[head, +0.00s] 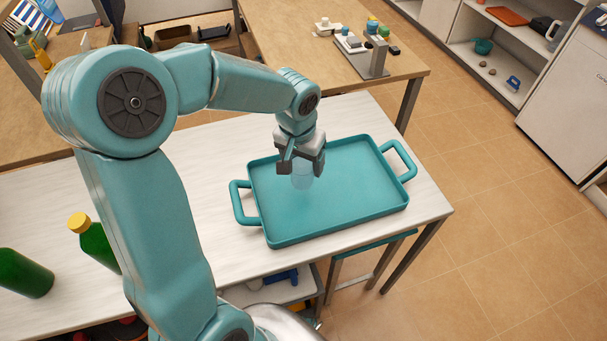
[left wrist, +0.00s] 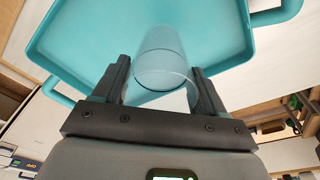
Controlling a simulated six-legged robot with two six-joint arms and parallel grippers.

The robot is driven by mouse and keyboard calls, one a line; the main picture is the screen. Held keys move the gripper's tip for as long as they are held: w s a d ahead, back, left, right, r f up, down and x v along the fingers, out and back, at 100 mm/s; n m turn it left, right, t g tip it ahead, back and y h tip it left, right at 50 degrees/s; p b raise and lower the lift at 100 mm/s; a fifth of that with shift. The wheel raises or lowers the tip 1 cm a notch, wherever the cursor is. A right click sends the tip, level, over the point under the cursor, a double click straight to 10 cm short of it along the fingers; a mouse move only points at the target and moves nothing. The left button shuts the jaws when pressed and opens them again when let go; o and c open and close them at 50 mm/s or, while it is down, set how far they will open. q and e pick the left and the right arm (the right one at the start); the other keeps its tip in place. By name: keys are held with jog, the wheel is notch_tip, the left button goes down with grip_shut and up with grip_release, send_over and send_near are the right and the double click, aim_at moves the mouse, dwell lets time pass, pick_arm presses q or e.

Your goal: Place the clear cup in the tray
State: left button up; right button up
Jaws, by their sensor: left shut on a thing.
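The teal tray (head: 350,205) with two side handles lies on the white table, and it also shows in the left wrist view (left wrist: 85,45). My left gripper (head: 301,165) is over the left part of the tray, pointing down. It is shut on the clear cup (head: 302,178), which hangs below the fingers within the tray's outline. In the left wrist view the clear cup (left wrist: 161,60) sits between the two dark fingers (left wrist: 158,88). I cannot tell whether the cup's base touches the tray floor. My right gripper is not in view.
A wooden table (head: 300,45) with small items stands behind. The tray's right side is empty.

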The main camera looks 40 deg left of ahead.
aim_at(303, 175)
pick_arm(q)
notch_tip(303, 175, down, 5)
jog(key=shift+w, duration=0.1)
jog(key=shift+r, duration=0.1)
jog(key=shift+b, duration=0.4)
jog(key=o, duration=1.2)
jog(key=shift+f, duration=0.2)
jog(key=shift+c, duration=0.2)
